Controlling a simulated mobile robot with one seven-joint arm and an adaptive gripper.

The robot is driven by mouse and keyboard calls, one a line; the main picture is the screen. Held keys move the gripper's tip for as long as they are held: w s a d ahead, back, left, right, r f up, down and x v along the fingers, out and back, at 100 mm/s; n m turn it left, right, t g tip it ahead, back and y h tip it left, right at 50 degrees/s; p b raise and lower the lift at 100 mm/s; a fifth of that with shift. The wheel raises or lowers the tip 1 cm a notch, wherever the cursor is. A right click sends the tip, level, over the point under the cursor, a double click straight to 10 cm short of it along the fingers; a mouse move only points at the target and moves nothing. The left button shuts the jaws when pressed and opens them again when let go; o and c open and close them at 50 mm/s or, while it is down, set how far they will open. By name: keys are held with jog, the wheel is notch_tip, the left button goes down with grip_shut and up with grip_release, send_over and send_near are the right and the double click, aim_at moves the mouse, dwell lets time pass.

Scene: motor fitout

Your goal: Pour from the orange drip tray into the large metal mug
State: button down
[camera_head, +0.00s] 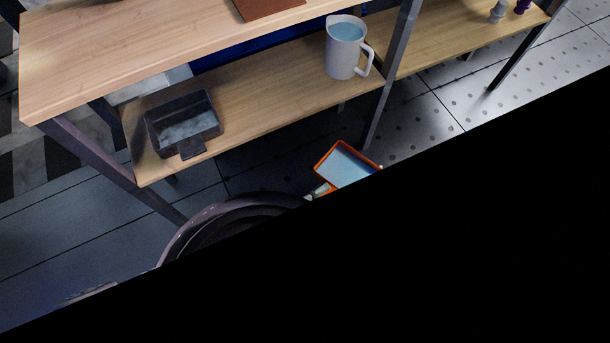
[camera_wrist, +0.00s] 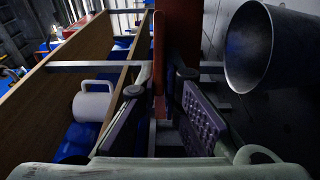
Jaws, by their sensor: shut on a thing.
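The orange drip tray (camera_head: 319,164) holds pale blue liquid and looks about level in the head view. My gripper (camera_head: 318,191) is shut on its near edge. In the wrist view the tray (camera_wrist: 178,40) shows edge-on between the fingers of my gripper (camera_wrist: 166,88). A large dark grey metal mug (camera_wrist: 235,60) with a wide open mouth is beside the tray at the right of the wrist view. Its rim (camera_head: 215,207) appears left of the tray in the head view. The inside I can see looks dark; its bottom is hidden.
A wooden bench has a lower shelf (camera_head: 270,105) behind the tray. On it stand a pale mug (camera_head: 342,65) with bluish liquid and a black tray (camera_head: 192,148) with liquid. A bench leg (camera_head: 390,75) rises close behind the orange tray. A black area hides the head view's lower right.

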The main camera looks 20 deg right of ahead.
jog(key=shift+a+f, duration=0.5)
notch_tip(320, 180, down, 4)
jog(key=shift+r+y, duration=0.1)
jog(key=shift+y, duration=0.6)
jog(key=shift+r, duration=0.1)
jog(key=shift+d+r+g+p, duration=0.1)
jog(key=shift+r+g+p, duration=0.2)
jog(key=shift+p, duration=0.6)
jog(key=shift+y, duration=0.3)
jog(key=shift+r+n+p, duration=0.3)
jog(key=shift+p, duration=0.7)
jog(key=shift+y, duration=0.3)
jog(key=shift+d+r+p, duration=0.1)
jog(key=shift+r+p, duration=0.25)
jog(key=shift+p, duration=0.6)
